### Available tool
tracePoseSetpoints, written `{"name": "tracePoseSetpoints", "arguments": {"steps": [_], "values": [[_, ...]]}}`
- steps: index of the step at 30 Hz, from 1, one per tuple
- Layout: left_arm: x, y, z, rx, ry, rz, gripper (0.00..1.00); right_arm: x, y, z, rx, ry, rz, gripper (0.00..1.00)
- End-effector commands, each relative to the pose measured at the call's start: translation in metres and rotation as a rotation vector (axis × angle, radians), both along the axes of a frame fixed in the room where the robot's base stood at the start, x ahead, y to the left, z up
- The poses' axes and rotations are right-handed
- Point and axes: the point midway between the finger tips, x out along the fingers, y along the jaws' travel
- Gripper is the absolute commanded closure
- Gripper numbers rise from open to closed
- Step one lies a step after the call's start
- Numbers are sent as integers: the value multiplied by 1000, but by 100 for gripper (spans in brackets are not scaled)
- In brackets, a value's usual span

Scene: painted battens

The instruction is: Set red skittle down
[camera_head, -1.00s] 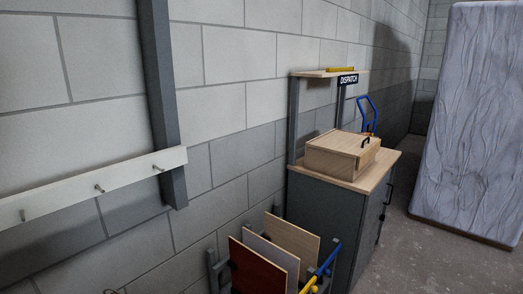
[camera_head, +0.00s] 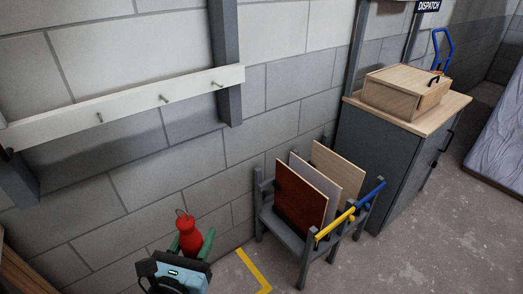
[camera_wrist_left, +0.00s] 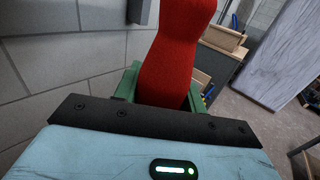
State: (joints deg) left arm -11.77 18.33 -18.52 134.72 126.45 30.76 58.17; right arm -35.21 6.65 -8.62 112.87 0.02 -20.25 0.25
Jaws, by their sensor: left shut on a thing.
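The red skittle (camera_head: 189,236) is near the bottom of the head view, upright in my left gripper (camera_head: 192,245). A small loop shows at its top. The gripper's green fingers are shut on it from both sides. In the left wrist view the red skittle (camera_wrist_left: 176,55) rises between the green fingers (camera_wrist_left: 160,88), its top cut off by the frame edge. Its lower end is hidden behind the gripper body. My right gripper is not in view.
A grey rack (camera_head: 285,231) holds several upright boards, with yellow and blue bars in front. A yellow floor line (camera_head: 254,270) lies beside it. A dark cabinet (camera_head: 385,150) carries a wooden box (camera_head: 405,90). A white hook rail (camera_head: 130,104) runs along the block wall.

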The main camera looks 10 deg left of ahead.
Motion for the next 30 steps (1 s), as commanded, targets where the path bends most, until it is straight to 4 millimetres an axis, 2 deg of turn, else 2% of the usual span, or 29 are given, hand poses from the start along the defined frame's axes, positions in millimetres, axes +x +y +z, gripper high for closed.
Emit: {"name": "tracePoseSetpoints", "arguments": {"steps": [8, 18, 30], "values": [[4, -9, 8, 1, -6, -47, 77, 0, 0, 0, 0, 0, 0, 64], [17, -58, 42, 4, -8, -278, 77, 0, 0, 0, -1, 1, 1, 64], [30, -106, 74, 6, -6, -507, 77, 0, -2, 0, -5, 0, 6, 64]]}}
